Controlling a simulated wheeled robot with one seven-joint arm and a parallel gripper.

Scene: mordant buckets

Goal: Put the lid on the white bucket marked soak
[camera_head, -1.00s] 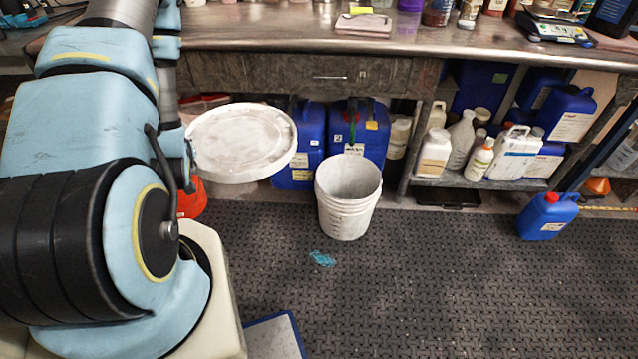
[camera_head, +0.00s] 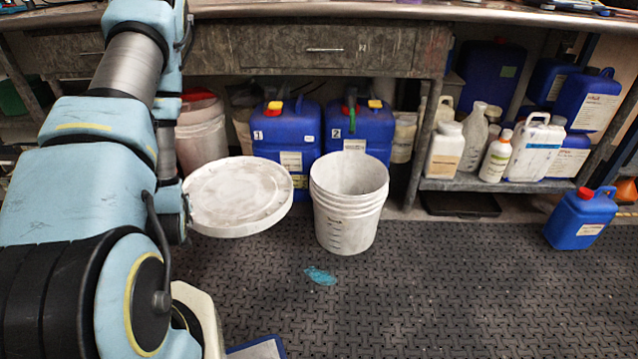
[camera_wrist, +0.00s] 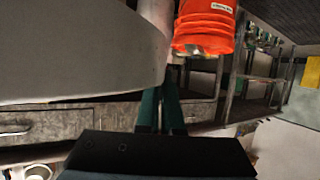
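The lid (camera_head: 238,194), a round white scuffed disc, is held out roughly level, left of the white bucket (camera_head: 347,218) and apart from it. The bucket stands upright and open on the dark mat; its small dark marking is too small to read. My gripper is hidden behind my arm at the lid's left edge in the head view. In the wrist view my gripper (camera_wrist: 160,108) shows two dark green fingers close together, shut at the rim of the lid (camera_wrist: 75,50), which fills the upper left.
Blue jugs (camera_head: 286,135) stand behind the bucket under the bench (camera_head: 385,50). Other white tubs (camera_head: 201,135) stand behind the lid. A blue jug (camera_head: 580,218) stands at the right. An orange bucket (camera_wrist: 205,25) shows in the wrist view. Mat right of the bucket is clear.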

